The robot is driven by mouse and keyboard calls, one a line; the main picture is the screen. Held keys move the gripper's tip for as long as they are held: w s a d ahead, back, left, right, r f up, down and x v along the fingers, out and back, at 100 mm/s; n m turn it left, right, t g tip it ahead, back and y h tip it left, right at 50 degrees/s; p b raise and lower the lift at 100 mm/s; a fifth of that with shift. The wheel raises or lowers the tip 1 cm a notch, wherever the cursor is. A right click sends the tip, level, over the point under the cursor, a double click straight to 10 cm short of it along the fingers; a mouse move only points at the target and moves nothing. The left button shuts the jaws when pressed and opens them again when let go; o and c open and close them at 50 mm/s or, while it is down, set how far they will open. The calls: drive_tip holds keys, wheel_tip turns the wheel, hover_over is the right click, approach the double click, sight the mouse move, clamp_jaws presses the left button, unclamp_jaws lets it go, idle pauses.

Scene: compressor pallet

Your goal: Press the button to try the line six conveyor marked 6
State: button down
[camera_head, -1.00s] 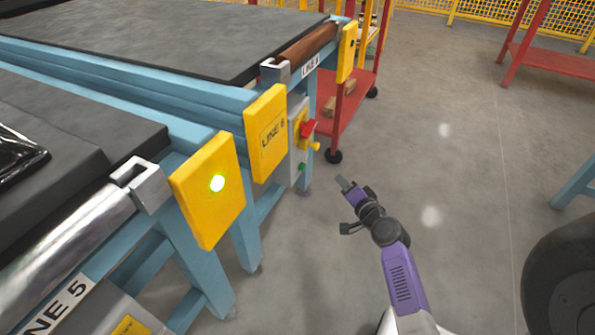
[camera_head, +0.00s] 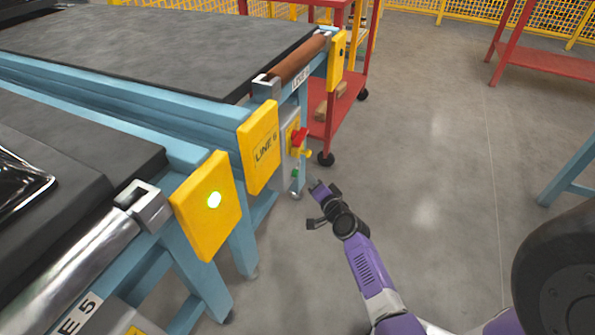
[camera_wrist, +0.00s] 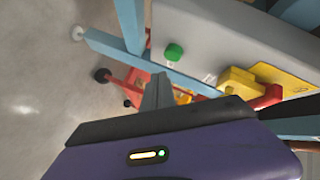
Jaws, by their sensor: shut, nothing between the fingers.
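My gripper (camera_head: 317,187) is shut and empty, just right of and below the green button in the head view. In the wrist view, its fingertips (camera_wrist: 158,80) appear just below the button, apart from it.
A yellow plate with a lit lamp (camera_head: 205,205) is on the LINE 5 conveyor at the left. A red wheeled cart (camera_head: 345,95) stands behind the control box. The floor between is clear.

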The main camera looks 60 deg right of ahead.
drive_tip(key=shift+w, duration=0.65)
drive_tip(key=shift+w+a, duration=0.1)
drive_tip(key=shift+w, duration=0.05)
idle(1.5)
drive_tip(key=shift+w+p, duration=0.25)
drive_tip(key=shift+p, duration=0.05)
drive_tip(key=shift+w, duration=0.55)
idle(0.9)
drive_tip(key=shift+s, duration=0.95)
drive_tip(key=shift+s+d+b, duration=0.2)
drive_tip(key=shift+s+b, duration=1.3)
drive_tip(key=shift+s, duration=1)
